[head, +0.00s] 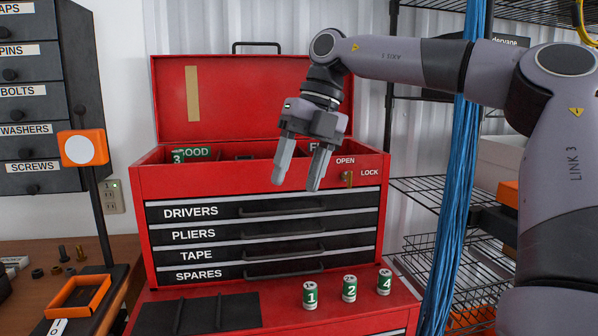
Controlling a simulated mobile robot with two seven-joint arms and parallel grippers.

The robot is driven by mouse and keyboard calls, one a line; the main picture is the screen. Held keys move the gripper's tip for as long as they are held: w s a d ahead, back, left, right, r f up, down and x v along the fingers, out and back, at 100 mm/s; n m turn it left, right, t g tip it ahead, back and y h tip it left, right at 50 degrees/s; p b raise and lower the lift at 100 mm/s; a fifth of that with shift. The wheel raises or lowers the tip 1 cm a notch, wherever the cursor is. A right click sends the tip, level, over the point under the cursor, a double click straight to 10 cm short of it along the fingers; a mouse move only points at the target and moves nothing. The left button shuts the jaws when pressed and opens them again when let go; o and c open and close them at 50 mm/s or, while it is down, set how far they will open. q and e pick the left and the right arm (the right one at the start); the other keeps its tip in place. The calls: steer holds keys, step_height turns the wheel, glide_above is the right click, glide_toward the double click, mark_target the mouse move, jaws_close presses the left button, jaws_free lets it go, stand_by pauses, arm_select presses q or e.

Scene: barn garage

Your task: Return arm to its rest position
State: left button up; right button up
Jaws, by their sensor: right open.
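My right arm comes in from the right side of the head view. Its gripper (301,167) hangs in front of the open top of the red toolbox (265,185). The two fingers point down and are spread apart, with nothing between them. Green-and-white cans numbered 1 (310,295), 2 (349,288) and 4 (384,282) stand upright on the red surface below. A can marked 3 (178,156) sits inside the toolbox's top at the left, by the green GOOD label. My left gripper is not in view.
The toolbox lid (230,98) stands open behind the gripper. Wire shelves (430,195) and a blue cable bundle (456,190) are at the right, close to my arm. At the left are labelled drawers (30,105), an orange-and-white device (82,148) on a post and an orange tray (78,296).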

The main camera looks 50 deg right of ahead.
steer(key=shift+f, duration=0.1)
stand_by(0.5)
steer(key=w+a+f+m+t, duration=0.25)
steer(key=f+m+t, duration=0.25)
steer(key=f, duration=0.4)
steer(key=w+a+f+m+t, duration=0.1)
steer(key=w+f+m+t, duration=0.3)
steer(key=f, duration=0.6)
steer(key=w+a+f+m+t, duration=0.1)
steer(key=f+m+t, duration=0.45)
steer(key=f, duration=0.35)
steer(key=s+a+f+m+g+h, duration=0.45)
steer(key=s+f+m, duration=0.5)
steer(key=f, duration=0.25)
steer(key=s+a+f+m+g+y, duration=0.1)
steer(key=s+a+f+m+g, duration=0.3)
steer(key=s+a+g, duration=0.7)
steer(key=w+a+f+t+y, duration=0.2)
steer(key=w+f+t, duration=0.1)
steer(key=f+t, duration=0.5)
steer(key=shift+w+a+f+t, duration=0.15)
steer(key=shift+w+f+t, duration=0.2)
steer(key=shift+t, duration=0.55)
